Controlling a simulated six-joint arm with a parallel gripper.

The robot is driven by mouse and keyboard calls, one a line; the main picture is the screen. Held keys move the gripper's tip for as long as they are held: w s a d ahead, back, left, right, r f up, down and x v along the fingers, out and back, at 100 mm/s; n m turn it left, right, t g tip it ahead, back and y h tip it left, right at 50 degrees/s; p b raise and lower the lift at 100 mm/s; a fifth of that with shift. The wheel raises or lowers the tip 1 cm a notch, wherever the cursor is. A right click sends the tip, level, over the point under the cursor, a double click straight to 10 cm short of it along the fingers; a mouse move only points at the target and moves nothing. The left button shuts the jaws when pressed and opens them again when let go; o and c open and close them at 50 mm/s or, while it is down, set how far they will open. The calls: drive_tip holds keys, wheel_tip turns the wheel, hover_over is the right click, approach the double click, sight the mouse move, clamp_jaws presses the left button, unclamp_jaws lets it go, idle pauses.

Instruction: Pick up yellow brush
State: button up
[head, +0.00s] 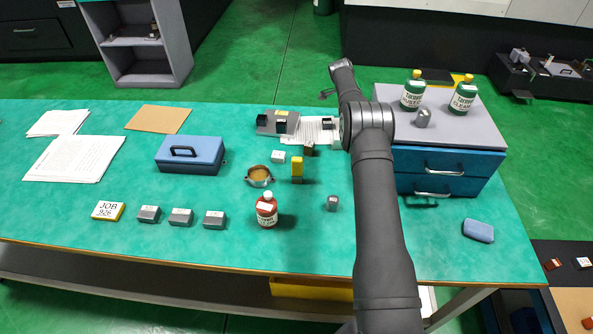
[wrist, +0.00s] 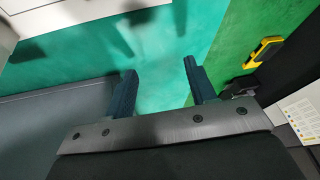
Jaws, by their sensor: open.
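A small upright block with a yellow upper part and a dark lower part, which looks like the yellow brush (head: 297,167), stands near the middle of the green bench in the head view. It is left of my arm and behind the red bottle. My gripper (wrist: 159,68) is open and empty in the wrist view, its two dark blue fingers apart over green surface. In the head view my gripper cannot be made out clearly near the far end of my arm. In the wrist view a yellow and black object (wrist: 263,52) lies at the right; I cannot tell whether it is the brush.
A red bottle (head: 267,211) and a round brown-topped dish (head: 259,175) stand near the yellow block. A blue toolbox (head: 190,154) is farther left. A drawer cabinet (head: 447,172) with two green bottles stands right of my arm.

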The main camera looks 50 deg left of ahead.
drive_tip(key=shift+m+g, duration=0.3)
drive_tip(key=s+a+r, duration=0.1)
drive_tip(key=s, duration=0.2)
drive_tip(key=s+a+r, duration=0.1)
drive_tip(key=s+r, duration=0.1)
drive_tip(key=s, duration=0.1)
drive_tip(key=s+r, duration=0.2)
drive_tip(key=s, duration=0.1)
drive_tip(key=shift+s+a+r, duration=0.2)
drive_tip(key=shift+s+a, duration=0.1)
drive_tip(key=shift+a, duration=0.1)
drive_tip(key=s+r, duration=0.4)
drive_tip(key=s, duration=0.5)
drive_tip(key=m+g+h, duration=0.1)
drive_tip(key=m+h, duration=0.1)
approach(299, 165)
drive_tip(key=x, duration=0.4)
drive_tip(key=a+x, duration=0.1)
drive_tip(key=x, duration=0.1)
drive_tip(key=shift+w, duration=0.35)
drive_tip(key=shift+x, duration=2.65)
drive_tip(key=shift+s, duration=0.15)
clamp_jaws()
